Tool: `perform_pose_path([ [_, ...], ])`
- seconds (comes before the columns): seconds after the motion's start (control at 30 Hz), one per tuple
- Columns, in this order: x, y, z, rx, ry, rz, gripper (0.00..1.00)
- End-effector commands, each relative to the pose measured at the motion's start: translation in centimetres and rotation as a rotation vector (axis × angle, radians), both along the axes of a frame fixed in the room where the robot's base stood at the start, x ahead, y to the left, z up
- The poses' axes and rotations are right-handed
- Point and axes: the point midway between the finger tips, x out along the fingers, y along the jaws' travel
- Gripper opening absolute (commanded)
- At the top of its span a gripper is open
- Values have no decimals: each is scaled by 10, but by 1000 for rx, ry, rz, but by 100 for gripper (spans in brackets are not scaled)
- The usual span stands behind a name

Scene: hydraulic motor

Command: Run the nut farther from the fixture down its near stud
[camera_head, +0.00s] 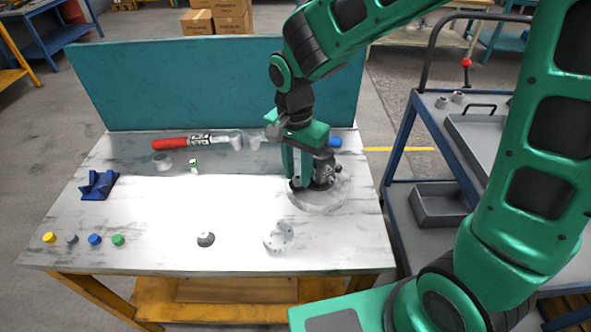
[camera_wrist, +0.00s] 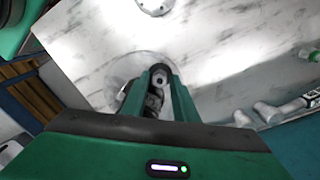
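My gripper (camera_head: 308,182) points down at the back right of the table, over a dark grey motor-like part (camera_head: 324,172) standing on a round pale base (camera_head: 330,202). In the wrist view, the two green fingers of my gripper (camera_wrist: 160,76) reach around a dark part with a light round end (camera_wrist: 158,80). A gap shows between the fingers; whether they press on the part is not clear. A blue angled block (camera_head: 98,185), possibly the fixture, lies at the table's left. I cannot make out the studs or the nuts; the fingers hide part of the motor.
A red-handled tool (camera_head: 172,143) lies along the back, near a grey ring (camera_head: 162,161). A dark round piece (camera_head: 206,239) and a pale notched disc (camera_head: 278,237) lie at the front. Several coloured pieces (camera_head: 95,239) sit front left. A teal panel (camera_head: 200,85) closes the back.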

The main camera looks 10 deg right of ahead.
Motion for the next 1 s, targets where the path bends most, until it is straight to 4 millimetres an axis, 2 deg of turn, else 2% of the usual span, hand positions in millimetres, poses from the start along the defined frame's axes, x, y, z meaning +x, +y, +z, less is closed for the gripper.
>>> perform_pose_path([
  [0.73,-1,-1,0,0,0,6,27],
  [0.83,-1,-1,0,0,0,6,3],
  [0.87,-1,0,0,0,0,6,0],
  [1.0,-2,-1,0,-1,1,6,0],
])
